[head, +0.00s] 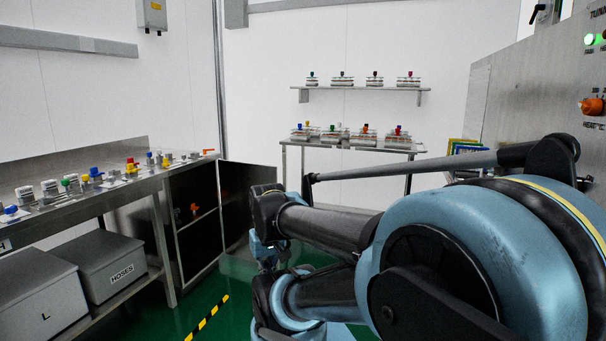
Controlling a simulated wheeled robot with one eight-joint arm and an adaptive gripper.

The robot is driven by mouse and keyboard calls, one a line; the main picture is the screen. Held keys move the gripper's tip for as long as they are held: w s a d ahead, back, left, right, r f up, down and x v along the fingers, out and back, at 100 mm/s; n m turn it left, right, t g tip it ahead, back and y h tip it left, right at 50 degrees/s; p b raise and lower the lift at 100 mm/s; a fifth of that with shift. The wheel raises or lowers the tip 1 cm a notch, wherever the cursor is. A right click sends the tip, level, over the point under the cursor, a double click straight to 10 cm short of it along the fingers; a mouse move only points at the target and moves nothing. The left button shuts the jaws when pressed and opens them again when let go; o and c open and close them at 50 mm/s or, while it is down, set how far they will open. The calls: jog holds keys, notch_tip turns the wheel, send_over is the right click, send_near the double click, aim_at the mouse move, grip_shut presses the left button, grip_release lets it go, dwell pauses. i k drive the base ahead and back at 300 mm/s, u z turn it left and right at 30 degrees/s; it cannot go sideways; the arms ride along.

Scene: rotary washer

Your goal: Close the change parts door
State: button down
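The change parts door appears to be the dark panel (237,198) at the right end of the left bench. It stands open, swung out from the far side of a dark cabinet (182,215) whose inside shows. A shelf and a small orange part (194,208) are visible in it. My gripper (267,262) is low, just right of the door in the picture, and partly hidden by my own arm. Its fingers are too small and covered to tell whether they are open or shut. I cannot tell whether it touches the door.
The steel bench (120,190) carries several small coloured fittings. Grey boxes (108,268), one marked HOSES, sit under it. A rear table (350,147) and wall shelf (360,88) hold more parts. A steel machine (510,95) stands right.

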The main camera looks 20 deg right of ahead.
aim_at(236, 179)
jog(key=z, duration=0.9)
jog(key=i, duration=1.6)
jog(key=u, duration=1.75)
